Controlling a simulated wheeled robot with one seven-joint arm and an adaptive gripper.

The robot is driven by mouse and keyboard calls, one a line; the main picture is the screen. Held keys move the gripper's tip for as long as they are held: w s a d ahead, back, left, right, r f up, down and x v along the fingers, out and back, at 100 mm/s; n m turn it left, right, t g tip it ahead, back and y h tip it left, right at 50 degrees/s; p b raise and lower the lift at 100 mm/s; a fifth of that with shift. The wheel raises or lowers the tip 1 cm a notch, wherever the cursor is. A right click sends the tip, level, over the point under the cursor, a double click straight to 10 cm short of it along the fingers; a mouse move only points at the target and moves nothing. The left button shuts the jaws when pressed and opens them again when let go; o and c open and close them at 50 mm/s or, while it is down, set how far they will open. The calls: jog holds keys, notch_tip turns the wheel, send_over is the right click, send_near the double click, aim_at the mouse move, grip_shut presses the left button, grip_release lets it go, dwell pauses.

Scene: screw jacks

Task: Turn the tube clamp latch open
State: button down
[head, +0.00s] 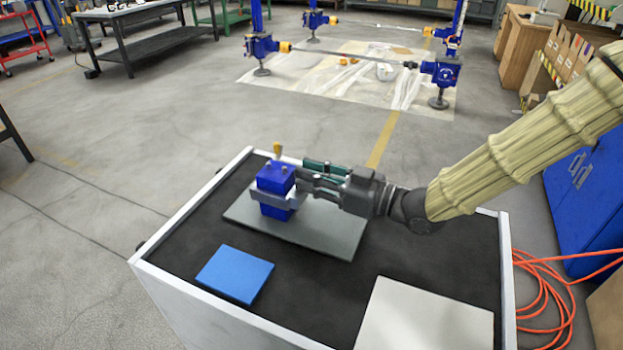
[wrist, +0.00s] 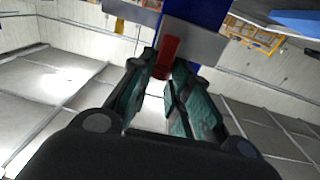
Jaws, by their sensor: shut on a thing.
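The tube clamp shows in the head view as a blue block (head: 275,178) with a grey band (head: 290,199) around it, standing on a grey plate (head: 325,238). A small yellow piece (head: 277,150) stands upright on its top. In the wrist view, the clamp's blue body (wrist: 195,12) and grey band (wrist: 198,42) are at the top. The red latch (wrist: 167,50) sticks out from the band between my fingertips. My gripper (head: 303,172) reaches the clamp from the right and is shut on the latch. The latch is hidden in the head view.
A blue pad (head: 235,274) and a pale flat panel (head: 425,318) lie on the dark top of the cart (head: 195,260). The cart has a raised white rim (head: 190,205). Orange cable (head: 548,300) lies on the floor at the right. Blue screw jacks (head: 441,72) stand farther back.

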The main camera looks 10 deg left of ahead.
jog(key=shift+s+m+t+h+b, duration=0.15)
jog(key=shift+m+t+h+b, duration=0.45)
jog(key=shift+m+t, duration=0.65)
jog(key=shift+a+t, duration=0.1)
jog(key=shift+t, duration=0.35)
jog(key=c, duration=1.3)
grip_release()
jog(key=shift+c, duration=0.2)
jog(key=v, duration=0.7)
jog(key=shift+d, duration=0.25)
jog(key=shift+s, duration=0.15)
